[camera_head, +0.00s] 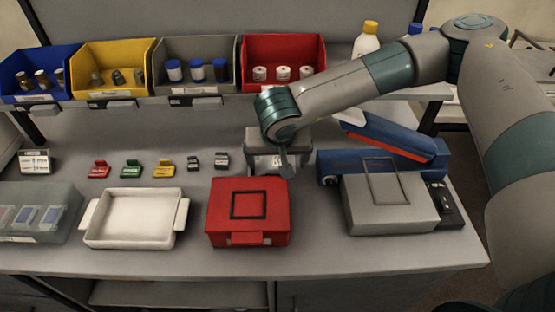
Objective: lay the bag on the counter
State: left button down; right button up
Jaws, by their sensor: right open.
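I cannot make out a bag in this view. The counter (330,258) is a grey worktop running across the picture. My right gripper (280,165) comes in from the upper right and points down over the counter, behind the red case (247,212). It is open, and I see nothing held between its fingers, though the wrist partly hides them. My left gripper is not in view.
A white tray (130,245) and a translucent bin (22,233) stand at left. A grey box (390,215) and a blue device with an orange strip (390,145) stand at right. Coloured bins (115,52) line the shelf above. The counter's front strip is clear.

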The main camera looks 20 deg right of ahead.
jog(key=shift+r+p, duration=0.2)
jog(key=shift+p, duration=0.1)
pick_arm(q)
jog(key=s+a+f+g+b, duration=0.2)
jog(key=b, duration=0.1)
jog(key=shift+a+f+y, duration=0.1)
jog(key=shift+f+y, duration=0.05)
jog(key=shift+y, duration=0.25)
pick_arm(e)
jog(key=v, duration=1.2)
